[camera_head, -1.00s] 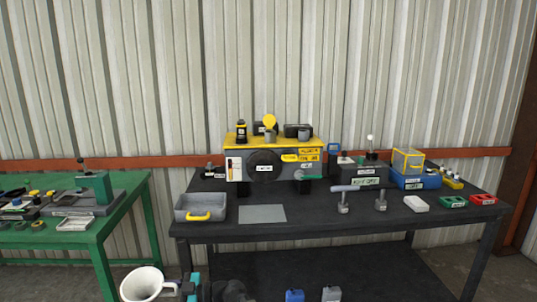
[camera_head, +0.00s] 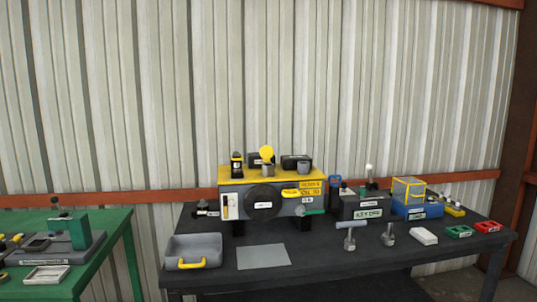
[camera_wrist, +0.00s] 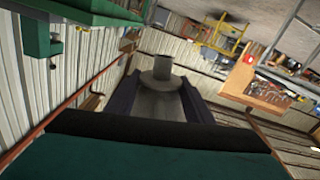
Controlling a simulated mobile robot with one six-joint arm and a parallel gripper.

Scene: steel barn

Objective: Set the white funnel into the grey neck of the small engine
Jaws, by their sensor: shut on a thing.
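The small engine (camera_head: 232,207) is a grey box with a yellow top, standing at the back of the dark workbench. A grey neck (camera_head: 268,171) stands on its top, with a round yellow disc (camera_head: 266,153) upright behind it. Another short grey cylinder (camera_head: 303,168) is on the top to the right. My gripper (camera_wrist: 157,88) shows only in the wrist view, its dark fingers shut on the funnel (camera_wrist: 157,103), which looks grey in shadow. Its narrow round end points away from my wrist. Neither is in the head view now, so their distance from the neck does not show.
On the dark workbench (camera_head: 330,262) are a grey tray (camera_head: 193,247) with a yellow handle, a flat grey plate (camera_head: 263,257), metal bolt-like parts (camera_head: 388,236), and green and red boxes (camera_head: 487,226). A green table (camera_head: 100,255) stands at left. A corrugated wall is behind.

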